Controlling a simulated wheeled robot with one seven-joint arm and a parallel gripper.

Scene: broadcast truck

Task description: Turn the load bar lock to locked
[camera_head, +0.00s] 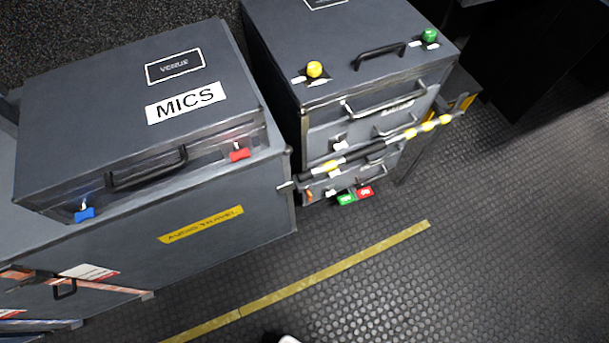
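The load bar (385,144), a black bar with yellow bands, runs slantwise across the front of the right-hand case with drawers. Its left end reaches the corner of the left case. Under the bar sit a green tag (346,198) and a red tag (365,191), side by side, with tiny white marks that I cannot read. A small orange part (309,196) shows to the left of the green tag. I cannot tell which small part is the lock's handle or how it is turned.
The MICS case (110,70) stands on a long grey case (220,230) at left, with red and blue latches. The drawer case (350,40) carries a yellow and a green knob on top. The dark ribbed floor (440,280), with a yellow stripe, is clear in front.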

